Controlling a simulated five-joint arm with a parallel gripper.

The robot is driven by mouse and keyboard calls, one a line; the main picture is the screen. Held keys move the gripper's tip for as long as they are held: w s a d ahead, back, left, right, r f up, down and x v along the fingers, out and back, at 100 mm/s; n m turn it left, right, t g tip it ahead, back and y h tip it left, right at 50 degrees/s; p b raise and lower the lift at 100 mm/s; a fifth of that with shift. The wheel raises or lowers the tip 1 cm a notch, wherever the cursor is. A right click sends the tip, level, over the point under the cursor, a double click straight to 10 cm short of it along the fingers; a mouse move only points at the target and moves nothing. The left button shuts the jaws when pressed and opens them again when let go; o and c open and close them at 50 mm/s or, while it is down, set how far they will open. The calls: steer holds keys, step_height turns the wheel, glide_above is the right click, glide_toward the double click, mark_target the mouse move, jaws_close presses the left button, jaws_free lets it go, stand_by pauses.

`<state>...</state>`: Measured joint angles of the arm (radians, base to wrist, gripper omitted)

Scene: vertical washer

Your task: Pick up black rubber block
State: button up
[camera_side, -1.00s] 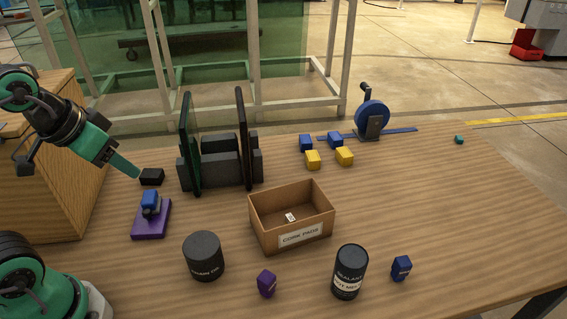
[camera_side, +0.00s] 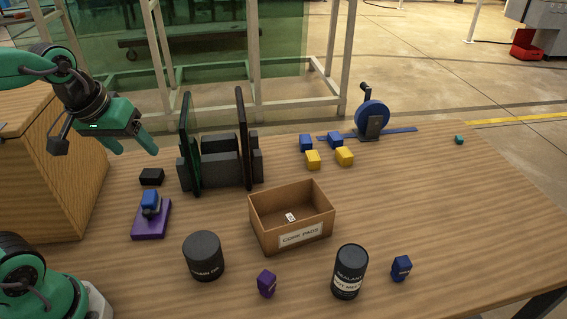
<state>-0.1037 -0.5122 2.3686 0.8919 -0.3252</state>
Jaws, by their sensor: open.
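The black rubber block (camera_side: 151,177) lies on the wooden table at the left, just behind the purple pad and left of the dark upright rack. My gripper (camera_side: 136,151) is open and empty, with its green fingers pointing down and to the right. It hangs above the block, a little to its left in the picture, and is apart from it. No part of the block is hidden.
A purple pad (camera_side: 151,220) with a blue piece (camera_side: 149,201) stands in front of the block. The rack's dark panel (camera_side: 190,145) rises close to its right. A wooden cabinet (camera_side: 50,170) stands at left. A cardboard box (camera_side: 291,217) sits mid-table.

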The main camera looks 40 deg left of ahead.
steer(key=w+a+f+n+g, duration=0.1)
steer(key=w+a+f+n, duration=0.1)
steer(key=w+a+n, duration=0.25)
steer(key=n+g, duration=0.4)
steer(key=n, duration=1.1)
glide_above(151, 173)
steer(key=f, duration=1.3)
steer(key=shift+w+d+f, duration=0.15)
steer(key=shift+w+f, duration=0.05)
steer(key=shift+f, duration=0.2)
steer(key=shift+a+f, duration=0.3)
steer(key=shift+f, duration=1.3)
steer(key=shift+f, duration=0.15)
steer(key=shift+s+f, duration=0.2)
steer(key=shift+f, duration=2.3)
